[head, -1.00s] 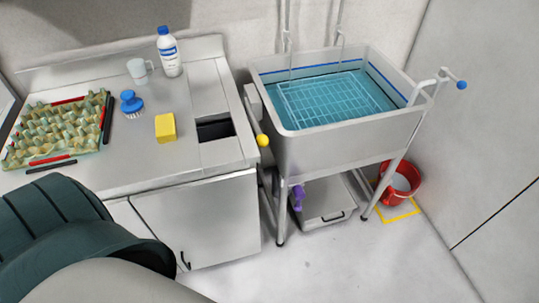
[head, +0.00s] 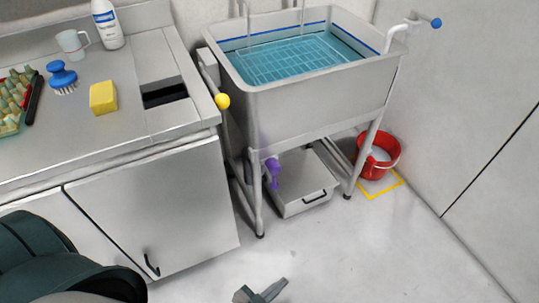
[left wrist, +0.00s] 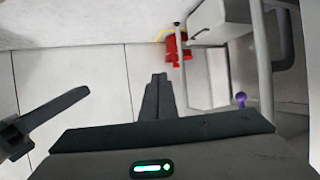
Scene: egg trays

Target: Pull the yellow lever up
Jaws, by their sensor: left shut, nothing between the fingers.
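The yellow lever's round knob (head: 222,101) shows in the head view at the left side of the sink stand, beside the counter's right edge. Its pale rod runs back from the knob along the sink's left side. My left gripper (head: 265,292) is low at the bottom edge of the head view, over the floor, well below and apart from the knob. Its fingers (left wrist: 156,96) are together and empty in the left wrist view. The yellow knob does not show there. My right gripper is not identifiable in these frames.
The sink (head: 310,92) holds blue water and a rack. A blue-tipped lever (head: 436,23) is on its right. A purple handle (head: 273,173), grey box (head: 300,190) and red bucket (head: 379,160) are below. Counter cabinets (head: 165,210) border the left; the front floor is open.

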